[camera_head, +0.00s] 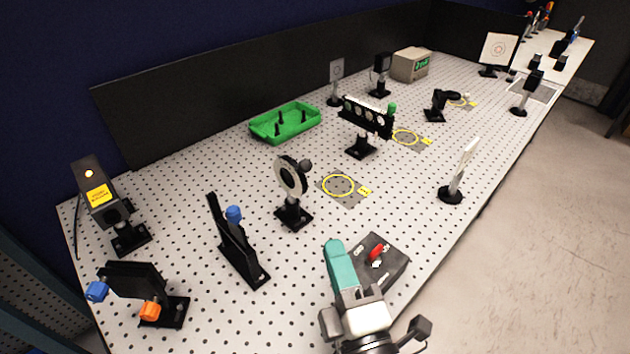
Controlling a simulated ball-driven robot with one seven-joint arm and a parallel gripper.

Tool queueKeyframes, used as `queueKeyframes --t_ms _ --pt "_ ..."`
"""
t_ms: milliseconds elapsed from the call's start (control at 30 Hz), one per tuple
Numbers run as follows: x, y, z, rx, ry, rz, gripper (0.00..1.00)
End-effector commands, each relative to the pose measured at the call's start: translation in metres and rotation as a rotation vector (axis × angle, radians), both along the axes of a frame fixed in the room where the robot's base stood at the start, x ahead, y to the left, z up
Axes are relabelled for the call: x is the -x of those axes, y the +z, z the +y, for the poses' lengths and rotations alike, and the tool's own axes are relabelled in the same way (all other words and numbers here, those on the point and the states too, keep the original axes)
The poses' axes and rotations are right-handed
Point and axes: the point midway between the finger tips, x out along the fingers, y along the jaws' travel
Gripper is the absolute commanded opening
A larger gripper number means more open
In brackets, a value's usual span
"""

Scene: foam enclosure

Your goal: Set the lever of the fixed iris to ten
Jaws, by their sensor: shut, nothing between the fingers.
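A round black mount with a pale ring (291,178), which looks like the fixed iris, stands upright on a post and black base near the middle of the table. A dark knob (306,166) sticks out at its upper right; I cannot tell whether it is the lever, and no scale numbers are legible. My gripper (334,243) has teal fingers, shut together and empty. It is at the lower middle of the view, below and right of the iris base, apart from the iris in the picture.
A dark box with a red handle (376,251) lies just right of my fingers. A black bracket with a blue knob (238,240) stands left. A yellow-ringed plate (338,185) lies right of the iris. A white panel on a post (460,170) stands farther right. Perforated table shows between them.

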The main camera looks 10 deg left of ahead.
Motion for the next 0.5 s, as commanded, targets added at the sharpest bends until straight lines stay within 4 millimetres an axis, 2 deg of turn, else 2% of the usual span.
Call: queueKeyframes --t_ms 167,500 --pt "-0.021 0.007 0.009 0.0 0.0 -0.001 0.0" --pt "-0.081 0.017 0.035 -0.003 -0.002 0.001 0.0"
